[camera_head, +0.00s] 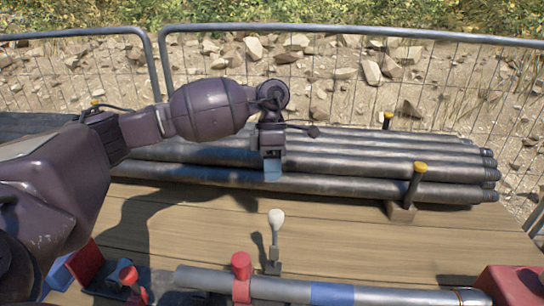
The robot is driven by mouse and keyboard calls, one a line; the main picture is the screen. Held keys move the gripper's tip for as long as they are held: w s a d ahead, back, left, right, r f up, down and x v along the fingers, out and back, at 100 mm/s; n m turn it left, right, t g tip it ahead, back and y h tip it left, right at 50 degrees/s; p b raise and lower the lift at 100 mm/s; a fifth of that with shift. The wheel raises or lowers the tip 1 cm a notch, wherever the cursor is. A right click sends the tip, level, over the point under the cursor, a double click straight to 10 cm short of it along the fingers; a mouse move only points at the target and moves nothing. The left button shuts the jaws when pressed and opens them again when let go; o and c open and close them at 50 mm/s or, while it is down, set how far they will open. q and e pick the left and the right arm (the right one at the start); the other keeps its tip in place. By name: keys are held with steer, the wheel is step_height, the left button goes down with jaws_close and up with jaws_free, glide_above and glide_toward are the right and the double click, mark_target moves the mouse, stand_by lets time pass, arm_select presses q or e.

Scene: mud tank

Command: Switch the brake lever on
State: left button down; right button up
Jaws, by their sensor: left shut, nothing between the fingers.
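The lever (275,235) with a pale round knob stands roughly upright on a small dark base on the wooden deck, near the lower middle of the head view. I take it for the brake lever. My left gripper (272,172) points down above and slightly beyond the lever, with a blue fingertip. It is shut and empty, and apart from the knob. My right gripper does not show.
Several dark pipes (340,172) lie stacked behind, held by yellow-topped posts (417,175). A grey pipe with a blue band (332,294) runs along the front, beside a red-knobbed clamp (241,270). Bare deck (370,235) lies right of the lever. A wire fence closes the back.

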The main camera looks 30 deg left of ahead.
arm_select(q)
steer(key=s+d+f, duration=0.3)
steer(key=s, duration=0.1)
steer(key=shift+s+d+f+p, duration=0.2)
steer(key=shift+s+f+p, duration=0.1)
steer(key=shift+f+p, duration=0.1)
